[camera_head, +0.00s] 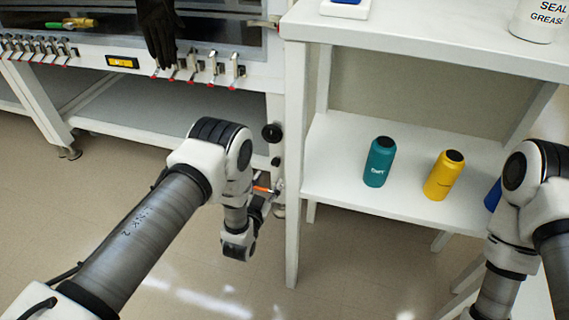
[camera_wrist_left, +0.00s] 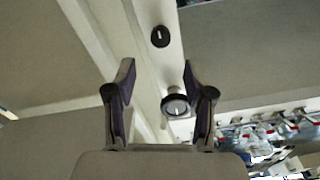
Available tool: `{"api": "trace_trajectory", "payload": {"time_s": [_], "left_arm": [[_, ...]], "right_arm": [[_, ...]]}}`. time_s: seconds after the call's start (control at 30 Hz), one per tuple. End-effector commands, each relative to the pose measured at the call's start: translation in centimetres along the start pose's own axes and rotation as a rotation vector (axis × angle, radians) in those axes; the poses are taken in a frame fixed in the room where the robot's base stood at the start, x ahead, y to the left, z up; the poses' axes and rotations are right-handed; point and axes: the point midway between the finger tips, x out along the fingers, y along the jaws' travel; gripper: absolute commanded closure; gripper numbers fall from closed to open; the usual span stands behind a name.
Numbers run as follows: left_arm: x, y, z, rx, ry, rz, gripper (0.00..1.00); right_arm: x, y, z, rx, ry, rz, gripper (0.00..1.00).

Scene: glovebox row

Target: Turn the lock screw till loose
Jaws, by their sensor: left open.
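Two round black knobs sit on the white front post of the glovebox stand; I cannot tell which is the lock screw. The larger, upper knob (camera_head: 271,132) shows in the left wrist view (camera_wrist_left: 175,105) with a pale dial-like face, close to one finger. The smaller knob (camera_head: 276,161) shows in the left wrist view (camera_wrist_left: 160,36) with a white mark, beyond the fingertips. My left gripper (camera_wrist_left: 158,68) is open and empty, its fingers pointing at the post. In the head view my arm partly hides this gripper. My right arm shows at the right edge; its gripper is out of view.
A white shelf unit (camera_head: 292,170) stands close right of the post. It holds a teal bottle (camera_head: 379,163) and a yellow bottle (camera_head: 443,176). A black glove (camera_head: 160,35) hangs by the row of latches (camera_head: 196,68). The floor in front is clear.

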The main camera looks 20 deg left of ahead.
Motion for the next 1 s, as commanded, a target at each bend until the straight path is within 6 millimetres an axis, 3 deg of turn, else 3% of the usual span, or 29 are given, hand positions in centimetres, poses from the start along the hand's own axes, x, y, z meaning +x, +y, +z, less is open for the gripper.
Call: {"api": "trace_trajectory", "payload": {"time_s": [0.17,0.53,0.83,0.93,1.0], "left_arm": [[0.5,0.2,0.5,-0.001,-0.011,0.004,0.47],[6.8,0.2,0.7,-0.002,-0.011,0.004,0.47],[7.4,0.2,0.4,-0.002,-0.014,0.005,0.47],[7.4,0.1,0.4,-0.002,-0.014,0.005,0.82],[7.4,0.2,0.4,-0.002,-0.014,0.005,1.00]], "right_arm": [[0.3,0.0,0.0,-0.002,-0.001,0.000,0.60],[3.5,0.0,0.0,0.001,0.000,0.000,0.60],[3.4,0.0,-0.1,0.002,0.002,0.001,0.60],[3.4,0.0,-0.1,0.002,0.002,0.001,0.60],[3.4,0.0,-0.1,0.002,0.002,0.001,0.60]]}}
